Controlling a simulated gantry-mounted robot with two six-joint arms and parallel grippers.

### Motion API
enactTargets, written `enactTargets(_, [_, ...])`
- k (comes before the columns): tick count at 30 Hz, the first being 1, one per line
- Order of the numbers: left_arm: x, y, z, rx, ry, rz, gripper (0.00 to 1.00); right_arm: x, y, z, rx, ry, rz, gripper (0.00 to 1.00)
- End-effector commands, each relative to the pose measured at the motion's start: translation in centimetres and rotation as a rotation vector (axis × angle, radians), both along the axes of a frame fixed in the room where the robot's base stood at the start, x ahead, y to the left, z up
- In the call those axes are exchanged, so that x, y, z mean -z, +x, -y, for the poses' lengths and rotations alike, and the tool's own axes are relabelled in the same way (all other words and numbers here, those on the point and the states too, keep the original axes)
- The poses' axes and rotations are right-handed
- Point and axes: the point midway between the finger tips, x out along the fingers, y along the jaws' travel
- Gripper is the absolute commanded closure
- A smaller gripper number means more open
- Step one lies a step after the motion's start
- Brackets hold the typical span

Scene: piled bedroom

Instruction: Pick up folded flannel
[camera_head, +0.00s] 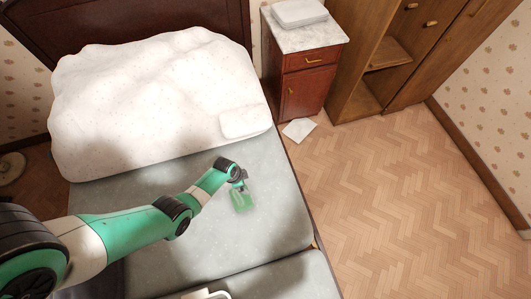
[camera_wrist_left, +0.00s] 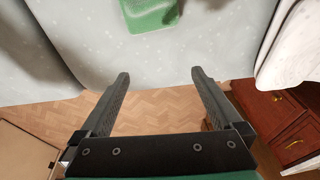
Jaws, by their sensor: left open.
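A small flat green piece (camera_head: 243,201) with a paler patch, which looks like a folded cloth, lies on the grey mattress. It also shows in the left wrist view (camera_wrist_left: 148,14) at the top edge, partly cut off, beyond my fingertips. My left gripper (camera_head: 238,180) is at the green piece's far end in the head view and hides part of it. In the left wrist view my left gripper (camera_wrist_left: 159,76) is open, with nothing between its fingers. A white folded piece (camera_head: 245,121) lies against the white bedding. My right gripper is not in view.
Bulky white bedding (camera_head: 140,100) covers the head of the bed. A red-brown nightstand (camera_head: 305,85) carries a white folded item (camera_head: 299,13). A white sheet-like piece (camera_head: 299,130) lies on the floor. A white item (camera_head: 205,294) shows at the bottom edge. The right floor is clear.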

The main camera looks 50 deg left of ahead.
Motion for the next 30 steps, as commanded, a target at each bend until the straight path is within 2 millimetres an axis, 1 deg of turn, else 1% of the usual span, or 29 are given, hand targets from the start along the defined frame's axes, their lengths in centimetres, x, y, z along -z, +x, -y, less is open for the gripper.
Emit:
enactTargets(1, [3.3, -2.6, 0.0, -0.032, -0.020, -0.042, 0.00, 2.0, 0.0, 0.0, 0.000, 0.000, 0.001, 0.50])
enactTargets(3, [5.2, -4.5, -0.2, -0.067, -0.031, -0.063, 0.00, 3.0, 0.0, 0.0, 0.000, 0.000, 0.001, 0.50])
enactTargets(5, [5.8, -5.2, -0.4, -0.085, -0.036, -0.070, 0.00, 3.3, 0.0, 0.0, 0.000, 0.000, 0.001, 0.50])
enactTargets(10, [5.6, -5.2, -0.8, -0.096, -0.035, -0.067, 0.00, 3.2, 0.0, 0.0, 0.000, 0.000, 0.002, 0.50])
enactTargets(12, [6.1, -5.1, -0.8, -0.095, -0.034, -0.067, 0.00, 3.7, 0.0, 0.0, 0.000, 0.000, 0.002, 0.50])
enactTargets(14, [6.9, -5.0, -0.8, -0.095, -0.034, -0.067, 0.00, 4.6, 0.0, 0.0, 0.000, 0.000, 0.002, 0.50])
enactTargets(18, [9.6, -4.7, -0.7, -0.094, -0.035, -0.067, 0.00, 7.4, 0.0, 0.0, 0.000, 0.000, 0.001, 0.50])
enactTargets(22, [11.7, -4.3, -0.6, -0.093, -0.034, -0.066, 0.00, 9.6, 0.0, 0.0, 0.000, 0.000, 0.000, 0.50])
enactTargets(24, [12.0, -4.1, -0.6, -0.094, -0.033, -0.066, 0.00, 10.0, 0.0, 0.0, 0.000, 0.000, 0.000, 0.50])
enactTargets(28, [11.8, -4.1, -0.6, -0.095, -0.033, -0.066, 0.00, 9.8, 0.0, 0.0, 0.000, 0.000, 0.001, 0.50])
enactTargets(30, [12.1, -4.0, -0.6, -0.095, -0.033, -0.066, 0.00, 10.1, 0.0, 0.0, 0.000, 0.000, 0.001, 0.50])
